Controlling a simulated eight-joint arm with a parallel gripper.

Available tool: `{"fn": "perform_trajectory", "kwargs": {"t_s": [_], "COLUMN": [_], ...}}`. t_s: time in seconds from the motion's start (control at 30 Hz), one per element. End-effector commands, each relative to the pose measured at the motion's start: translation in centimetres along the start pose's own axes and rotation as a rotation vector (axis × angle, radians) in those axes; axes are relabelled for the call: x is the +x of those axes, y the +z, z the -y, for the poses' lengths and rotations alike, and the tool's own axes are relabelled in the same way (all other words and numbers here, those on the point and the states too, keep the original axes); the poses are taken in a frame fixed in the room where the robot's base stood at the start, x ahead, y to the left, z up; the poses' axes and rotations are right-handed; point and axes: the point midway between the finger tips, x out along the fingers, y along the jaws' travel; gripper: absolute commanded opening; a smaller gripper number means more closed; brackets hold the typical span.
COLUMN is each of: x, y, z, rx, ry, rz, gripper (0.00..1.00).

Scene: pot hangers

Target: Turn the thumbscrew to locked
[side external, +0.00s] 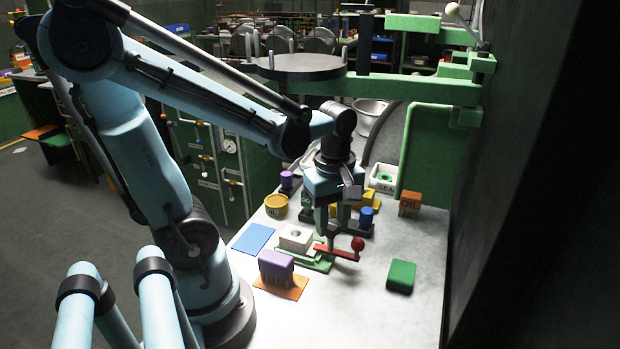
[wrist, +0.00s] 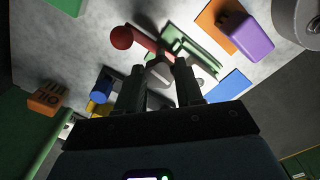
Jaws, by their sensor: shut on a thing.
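A small fixture with a green base (side external: 318,265) stands on the pale table, with a white block (side external: 296,238) that has a round hole. A red lever with a red ball (side external: 358,243) reaches out to the right of the fixture; the ball also shows in the wrist view (wrist: 121,38). My gripper (side external: 333,230) points down over the fixture. In the wrist view its two dark fingers (wrist: 160,72) close on a grey thumbscrew head (wrist: 159,76). The thumbscrew's lower part is hidden, and I cannot read any lock marking.
A purple block (side external: 275,264) stands on an orange mat (side external: 290,292) at front left, near a blue mat (side external: 254,238). A green block (side external: 401,276) lies right. An orange oil block (side external: 410,203), a yellow tin (side external: 276,204) and a blue knob (side external: 366,216) stand behind. The front right table is clear.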

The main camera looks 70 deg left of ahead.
Motion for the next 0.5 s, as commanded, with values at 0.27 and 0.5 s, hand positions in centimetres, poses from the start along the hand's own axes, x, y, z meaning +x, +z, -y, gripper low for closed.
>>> {"fn": "perform_trajectory", "kwargs": {"t_s": [0.27, 0.5], "x": [0.00, 0.01], "y": [-0.03, -0.06], "z": [0.08, 0.14], "rx": [0.241, 0.469], "ry": [-0.001, 0.000], "rz": [-0.001, -0.002], "gripper": [0.06, 0.06]}}
